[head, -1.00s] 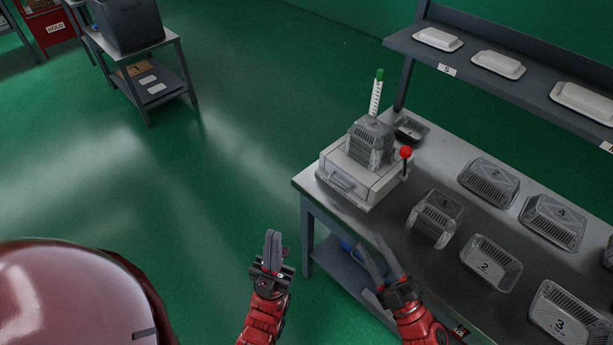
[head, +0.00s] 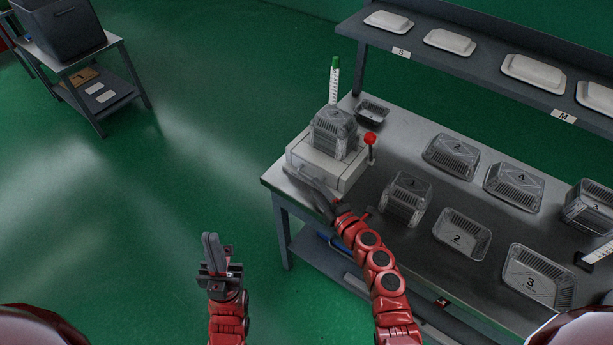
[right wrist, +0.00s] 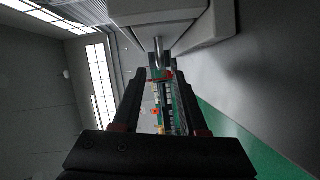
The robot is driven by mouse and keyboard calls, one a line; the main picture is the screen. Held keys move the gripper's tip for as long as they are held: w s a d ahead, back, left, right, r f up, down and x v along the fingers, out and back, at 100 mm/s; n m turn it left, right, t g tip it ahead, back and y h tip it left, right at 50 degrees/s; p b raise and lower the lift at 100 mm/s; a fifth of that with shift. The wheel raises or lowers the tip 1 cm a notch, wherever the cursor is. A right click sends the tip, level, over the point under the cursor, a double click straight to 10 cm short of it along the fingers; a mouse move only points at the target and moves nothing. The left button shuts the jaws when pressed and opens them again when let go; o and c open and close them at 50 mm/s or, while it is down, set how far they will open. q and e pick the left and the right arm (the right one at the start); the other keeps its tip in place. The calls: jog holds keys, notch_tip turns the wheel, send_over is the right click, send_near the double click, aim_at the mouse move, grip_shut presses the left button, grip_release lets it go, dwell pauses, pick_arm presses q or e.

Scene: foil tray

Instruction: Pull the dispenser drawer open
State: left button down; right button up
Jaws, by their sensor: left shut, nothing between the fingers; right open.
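The pale grey dispenser (head: 348,178) stands on the near left corner of the metal workbench, with stacked clear trays (head: 334,128) on top. In the right wrist view the dispenser's pale body (right wrist: 205,25) fills the top, and a grey bar, seemingly the drawer handle (right wrist: 158,52), shows between the open fingertips (right wrist: 159,75). I cannot tell whether they touch it. My left gripper (head: 212,240) is shut and empty, away from the bench.
A red-knobbed lever (head: 370,138) stands beside the dispenser, a green-topped scale (head: 335,75) behind it. Several numbered clear trays cover the workbench (head: 335,250) to the right. A shelf (head: 440,65) with white trays runs behind. Green floor is free to the left.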

aim_at(307, 177)
jog(key=x, duration=0.6)
jog(key=shift+w+b, duration=0.1)
jog(key=shift+b, duration=0.3)
grip_shut()
dwell(1.0)
